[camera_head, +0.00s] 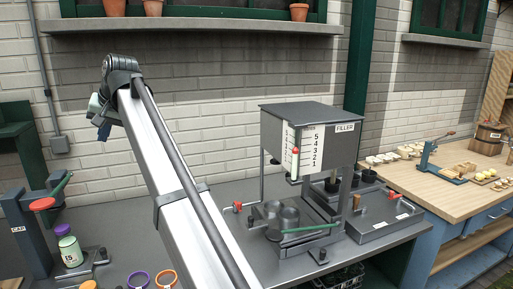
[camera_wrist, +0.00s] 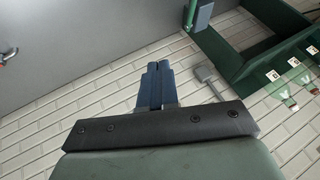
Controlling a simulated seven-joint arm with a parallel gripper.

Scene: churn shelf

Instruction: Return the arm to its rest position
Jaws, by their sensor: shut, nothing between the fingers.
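My gripper (camera_wrist: 157,68) shows in the wrist view with its two dark blue fingers together and nothing between them. It points at the white brick wall, clear of any object. In the head view my arm rises across the middle of the picture, and the gripper end near its top left is small and partly hidden behind the arm.
A grey filler box (camera_head: 311,135) stands on the dark bench (camera_head: 225,205) to the right of my arm. A capping press (camera_head: 32,235) with a small bottle (camera_head: 70,252) is at the left. A grey window ledge (camera_head: 200,26) runs above. A wooden table (camera_head: 460,185) stands at the right. A green shelf (camera_wrist: 235,58) shows in the wrist view.

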